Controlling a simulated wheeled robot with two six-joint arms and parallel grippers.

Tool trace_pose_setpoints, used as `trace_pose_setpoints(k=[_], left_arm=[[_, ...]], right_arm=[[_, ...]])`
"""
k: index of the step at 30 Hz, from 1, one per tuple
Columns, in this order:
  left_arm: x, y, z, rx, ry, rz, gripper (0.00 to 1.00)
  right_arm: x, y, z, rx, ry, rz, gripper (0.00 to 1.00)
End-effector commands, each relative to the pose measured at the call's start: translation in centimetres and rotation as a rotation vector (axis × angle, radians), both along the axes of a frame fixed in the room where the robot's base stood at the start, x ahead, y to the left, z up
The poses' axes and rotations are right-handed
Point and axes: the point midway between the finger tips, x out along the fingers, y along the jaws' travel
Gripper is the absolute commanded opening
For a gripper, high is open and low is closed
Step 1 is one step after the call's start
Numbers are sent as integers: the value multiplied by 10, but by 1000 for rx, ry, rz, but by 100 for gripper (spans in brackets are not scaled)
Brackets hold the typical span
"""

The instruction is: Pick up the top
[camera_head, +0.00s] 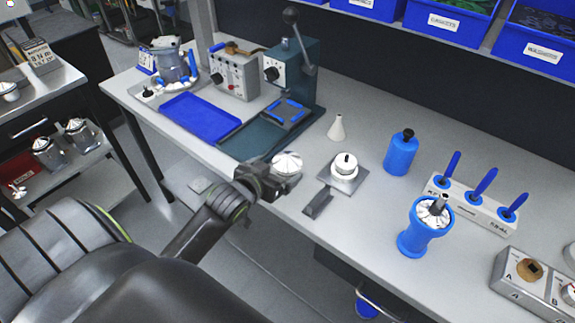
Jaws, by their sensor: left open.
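A pale, round, cone-shaped top (288,161) shows at the front edge of the bench, right by my left gripper. My left gripper (279,177) comes in from the left and is open. Its dark jaws are close against the near side of the top and overlap it in the picture; I cannot tell whether they touch it. The underside of the top is partly hidden by the gripper. My right gripper is out of view.
A white round part sits on a grey plate (358,179) to the right, with a dark bar (318,203) in front. A press (290,75) and blue tray (197,118) are behind.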

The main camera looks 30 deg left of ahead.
Motion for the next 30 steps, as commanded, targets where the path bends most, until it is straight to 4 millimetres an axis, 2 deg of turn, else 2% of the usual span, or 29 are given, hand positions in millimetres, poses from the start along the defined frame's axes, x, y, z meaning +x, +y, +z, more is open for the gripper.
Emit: trace_pose_setpoints(k=[10,21,30], left_arm=[[40,-4,-12,0,1,0,98],[46,-4,-16,0,0,0,98],[46,-4,-16,0,1,0,58]], right_arm=[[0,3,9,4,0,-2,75],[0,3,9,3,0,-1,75],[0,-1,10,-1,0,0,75]])
